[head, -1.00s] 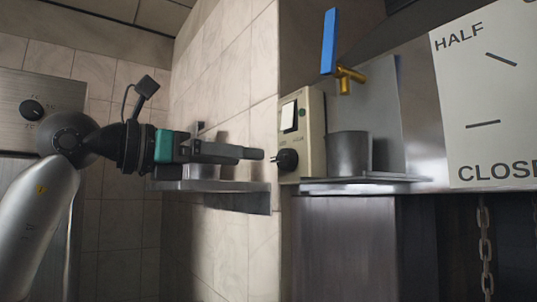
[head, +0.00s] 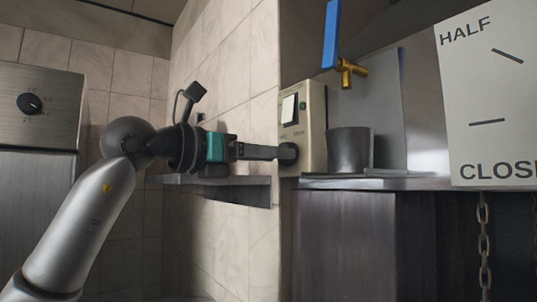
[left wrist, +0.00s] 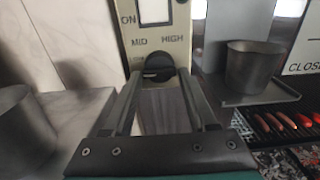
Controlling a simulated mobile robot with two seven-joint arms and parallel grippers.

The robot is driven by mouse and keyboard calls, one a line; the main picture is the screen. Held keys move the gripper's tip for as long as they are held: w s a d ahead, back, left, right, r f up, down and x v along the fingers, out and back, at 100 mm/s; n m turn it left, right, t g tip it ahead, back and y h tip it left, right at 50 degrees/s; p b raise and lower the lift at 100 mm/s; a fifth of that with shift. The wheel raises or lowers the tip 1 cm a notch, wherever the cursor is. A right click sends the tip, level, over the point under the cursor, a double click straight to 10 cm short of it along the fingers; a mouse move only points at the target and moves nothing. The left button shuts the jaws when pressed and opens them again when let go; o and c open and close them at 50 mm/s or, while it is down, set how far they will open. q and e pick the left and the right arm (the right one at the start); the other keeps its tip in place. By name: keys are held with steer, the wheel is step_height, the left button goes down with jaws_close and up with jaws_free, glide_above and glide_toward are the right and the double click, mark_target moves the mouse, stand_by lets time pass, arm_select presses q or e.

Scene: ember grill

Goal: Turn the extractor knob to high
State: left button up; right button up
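The extractor knob (head: 289,153) is a black round knob low on a cream control panel (head: 313,130) fixed at the wall corner. In the left wrist view the knob (left wrist: 158,66) sits below the labels MID and HIGH, with ON at the upper left. My left gripper (head: 277,153) reaches the knob from the left. In the left wrist view the fingers of my left gripper (left wrist: 158,74) are apart, one on each side of the knob. Whether they touch it is unclear. The knob's pointer direction is hard to read. My right gripper is not in view.
A grey metal pot (head: 349,151) stands on a shelf right of the panel. A blue-handled brass tap (head: 346,72) is above it. A sign (head: 487,95) reads HALF and CLOSE. Sausages (left wrist: 290,122) lie on a grill at lower right. Another shelf (head: 230,182) is below my gripper.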

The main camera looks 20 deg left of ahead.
arm_select(q)
jaws_close()
stand_by(0.4)
steer(key=shift+w+a+r+m+p, duration=0.15)
steer(key=shift+m+p, duration=0.9)
steer(key=shift+m, duration=4.9)
steer(key=shift+s+d+r+m+p, duration=0.15)
steer(key=shift+m+p, duration=0.85)
steer(key=shift+m, duration=4.95)
steer(key=shift+w+a, duration=0.1)
steer(key=shift+o, duration=2.3)
jaws_free()
